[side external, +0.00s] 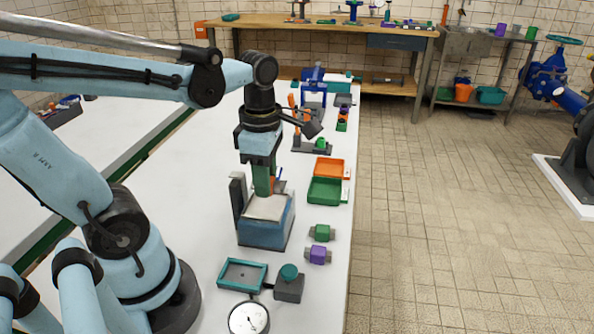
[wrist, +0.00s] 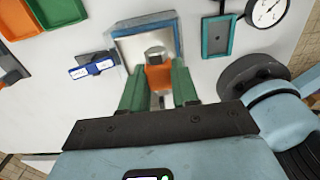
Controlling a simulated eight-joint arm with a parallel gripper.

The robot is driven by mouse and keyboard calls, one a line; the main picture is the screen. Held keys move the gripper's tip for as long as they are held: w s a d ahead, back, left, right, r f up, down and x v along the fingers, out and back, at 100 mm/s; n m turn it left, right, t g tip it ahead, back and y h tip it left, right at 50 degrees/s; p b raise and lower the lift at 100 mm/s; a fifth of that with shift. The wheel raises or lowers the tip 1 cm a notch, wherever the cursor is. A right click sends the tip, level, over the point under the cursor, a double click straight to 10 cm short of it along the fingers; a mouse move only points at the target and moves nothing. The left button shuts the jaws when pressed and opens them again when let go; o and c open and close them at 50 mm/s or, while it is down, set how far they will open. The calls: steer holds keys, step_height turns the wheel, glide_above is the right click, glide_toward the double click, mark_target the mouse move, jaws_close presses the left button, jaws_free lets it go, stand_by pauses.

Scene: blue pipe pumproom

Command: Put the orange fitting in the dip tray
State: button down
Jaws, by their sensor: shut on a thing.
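My gripper (wrist: 158,78) has green fingers and is shut on the orange fitting (wrist: 158,76), which has a grey metal end, in the wrist view. In the side external view my gripper (side external: 264,184) points down over a blue box with a pale top (side external: 265,233), and its fingers mostly hide the fitting. The blue box, which looks like the dip tray, shows its rim beyond the fitting in the wrist view (wrist: 179,42). I cannot tell whether the fitting touches it. No label names the tray.
A shallow teal tray (side external: 242,289), a dial gauge (side external: 249,318) and a grey block with a teal knob (side external: 289,289) stand in front. Green (side external: 322,232) and purple (side external: 318,254) fittings lie right of the box. Green (side external: 326,190) and orange (side external: 330,167) trays are behind them.

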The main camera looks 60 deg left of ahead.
mark_target(266, 207)
steer(key=shift+w+a+f, duration=0.2)
steer(key=shift+a+f, duration=0.2)
steer(key=shift+a, duration=0.15)
steer(key=shift+w+a+f, duration=0.2)
steer(key=shift+a+f, duration=0.15)
steer(key=shift+a, duration=0.2)
steer(key=shift+f, duration=2)
steer(key=c, duration=0.8)
jaws_free()
steer(key=shift+f, duration=0.1)
steer(key=shift+c, duration=0.2)
